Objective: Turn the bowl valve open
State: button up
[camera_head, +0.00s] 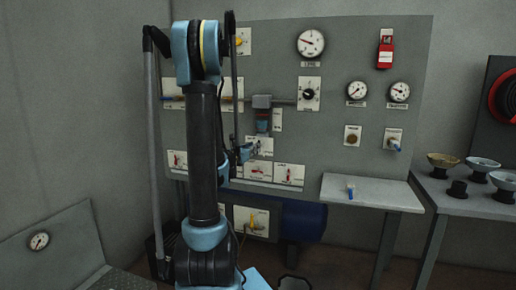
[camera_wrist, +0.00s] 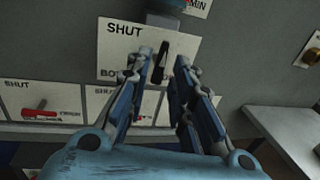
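A white plate (camera_wrist: 115,57) on the grey panel reads "SHUT" at its upper left and begins with "BO" lower down, the rest of that word being hidden. A small black upright lever (camera_wrist: 161,62) stands in front of the plate. My gripper (camera_wrist: 165,72) is open, with its blue-grey fingers pointing at the plate and one fingertip on each side of the lever. I cannot tell whether either finger touches it. In the head view my gripper (camera_head: 250,149) is close to the panel under a dark box, and the lever is too small to make out.
A row of red-handled levers (camera_head: 289,174) on white plates lies just below. A dark box (camera_head: 262,113) sits above. A grey shelf (camera_head: 370,193) juts out to the right, holding a small blue item. Further right, a table (camera_head: 462,202) carries several bowls.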

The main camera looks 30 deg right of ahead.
jog(key=shift+x, duration=3.15)
grip_shut()
